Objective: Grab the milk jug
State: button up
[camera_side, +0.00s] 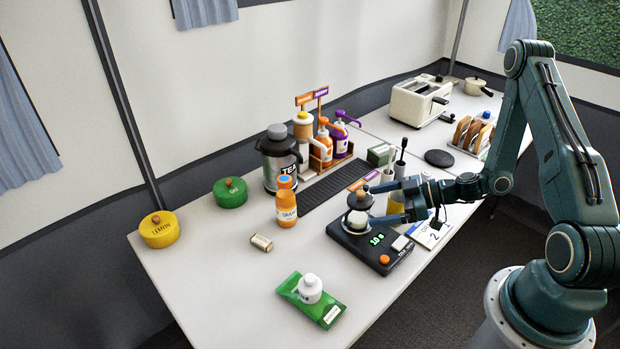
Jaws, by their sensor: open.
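I cannot make out a label that marks the milk jug. A small white bottle-like container with a white cap (310,288), which may be it, stands on or against a green packet (325,308) at the front of the table. A white rounded vessel (357,220) with a dark round top (360,201) sits on the black scale (350,243). My gripper (369,204) is open beside this vessel, its fingers pointing left. I cannot tell whether the fingers reach around the vessel. A yellow item (396,205) is partly hidden behind my gripper.
An orange bottle (286,202), a TEA flask (279,160), a green tin (230,193) and a yellow tin (159,229) stand left. Pump bottles (340,137) stand behind. A toaster (418,100) and toast rack (472,134) are farther back. The front-left tabletop is mostly clear.

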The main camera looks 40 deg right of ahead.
aim_at(358, 208)
jog(key=shift+w+a+f, duration=0.15)
jog(key=shift+w+a, duration=0.1)
jog(key=shift+w, duration=0.05)
jog(key=shift+x, duration=2.45)
jog(key=shift+c, duration=0.2)
jog(key=c, duration=1.2)
notch_tip(358, 208, up, 20)
jog(key=shift+r, duration=0.1)
